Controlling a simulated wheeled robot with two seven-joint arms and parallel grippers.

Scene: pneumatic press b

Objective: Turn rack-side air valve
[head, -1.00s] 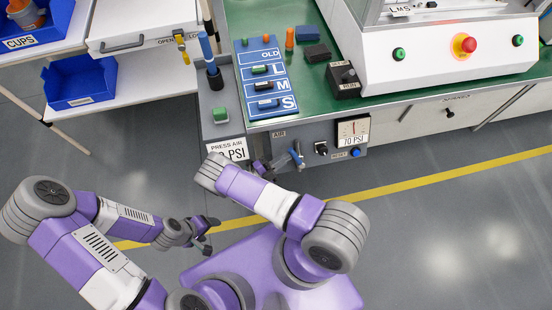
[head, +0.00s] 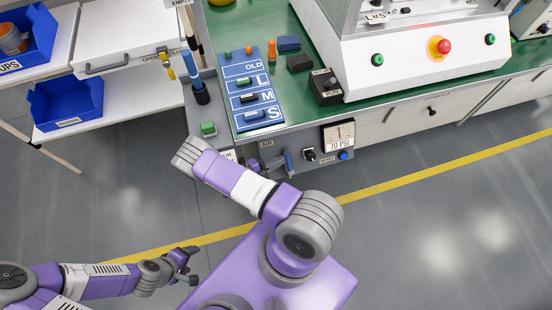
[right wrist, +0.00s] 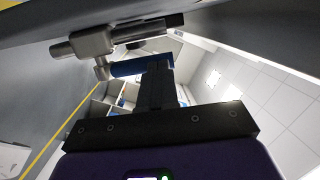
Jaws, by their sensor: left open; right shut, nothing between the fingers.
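The air valve sits under the AIR label on the bench's front panel (head: 268,145). Its blue handle (head: 288,162) points out and down in the head view. In the right wrist view the blue handle (right wrist: 125,69) lies beside a metal valve body (right wrist: 95,42). My right gripper (head: 258,164) is just left of the handle in the head view, partly hidden by my arm. In the right wrist view its dark fingers (right wrist: 157,82) are shut and overlap the handle's right end; contact cannot be told. My left gripper (head: 190,263) is open and empty, low over the floor.
A pressure gauge (head: 338,134) marked 70 PSI and a black switch (head: 309,154) are right of the valve. A blue size board (head: 243,85) lies on the green bench. A white press (head: 420,55) stands right. Floor in front is clear.

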